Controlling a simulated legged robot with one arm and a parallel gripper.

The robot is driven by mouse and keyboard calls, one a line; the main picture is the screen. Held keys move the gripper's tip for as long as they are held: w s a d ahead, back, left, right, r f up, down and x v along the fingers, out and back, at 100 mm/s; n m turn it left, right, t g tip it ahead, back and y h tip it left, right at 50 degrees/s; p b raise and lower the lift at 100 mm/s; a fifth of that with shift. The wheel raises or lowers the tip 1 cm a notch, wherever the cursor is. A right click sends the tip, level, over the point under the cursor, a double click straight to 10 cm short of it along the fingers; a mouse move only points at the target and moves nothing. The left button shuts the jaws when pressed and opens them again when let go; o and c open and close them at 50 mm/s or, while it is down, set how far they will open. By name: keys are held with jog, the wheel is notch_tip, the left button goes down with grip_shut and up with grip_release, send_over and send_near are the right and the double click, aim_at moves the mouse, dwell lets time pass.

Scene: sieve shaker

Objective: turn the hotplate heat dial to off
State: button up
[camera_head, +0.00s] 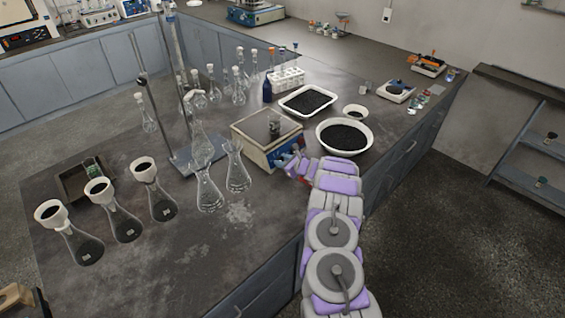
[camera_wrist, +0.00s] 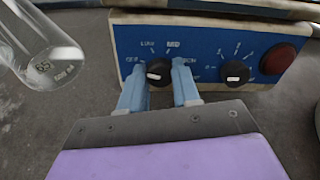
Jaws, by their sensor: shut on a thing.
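The hotplate (camera_head: 250,128) stands on the dark bench with its blue front panel toward my gripper. A glass beaker with dark contents sits on its plate. In the wrist view, the blue panel (camera_wrist: 205,42) fills the upper part. The black heat dial (camera_wrist: 159,72) is at its left, with printed labels around it that look like OFF, LOW, MED and HIGH. A white mark shows on the dial's left side; its exact setting is hard to read. My gripper (camera_wrist: 159,88) has its light blue fingers on either side of this dial, shut on it. In the head view my gripper (camera_head: 284,161) is at the hotplate's front.
A second black dial (camera_wrist: 234,74) and a red button (camera_wrist: 278,58) sit to the right on the panel. A glass flask (camera_wrist: 45,50) is close at left. Flasks (camera_head: 238,170) stand left of the hotplate; a white bowl (camera_head: 344,152) of black grains stands right.

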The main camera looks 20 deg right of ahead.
jog(key=o, duration=1.1)
jog(key=shift+d, duration=0.1)
jog(key=shift+c, duration=0.2)
jog(key=shift+s+r, duration=0.1)
jog(key=p+v, duration=0.2)
jog(key=v, duration=1.5)
